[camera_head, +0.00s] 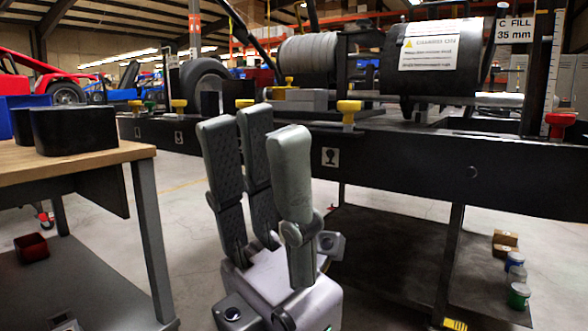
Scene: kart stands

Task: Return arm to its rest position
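My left gripper (252,140) stands in the lower middle of the head view, with its grey fingers pointing up. The fingers are straight and spread, with nothing between them, so it is open and empty. Its grey palm is at the bottom edge of the view, and the arm behind it is hardly visible. It appears in front of the long black stand, between that stand and a wooden-topped table (25,160). I cannot tell its exact distance from either. My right gripper is not in view.
Black bins (73,130) stand on the table at the left. The black stand (430,160) spans the middle and right, bearing a dark cylinder (440,58) and yellow knobs (348,108). Small jars (518,296) rest on its lower shelf. Grey floor shows between table and stand.

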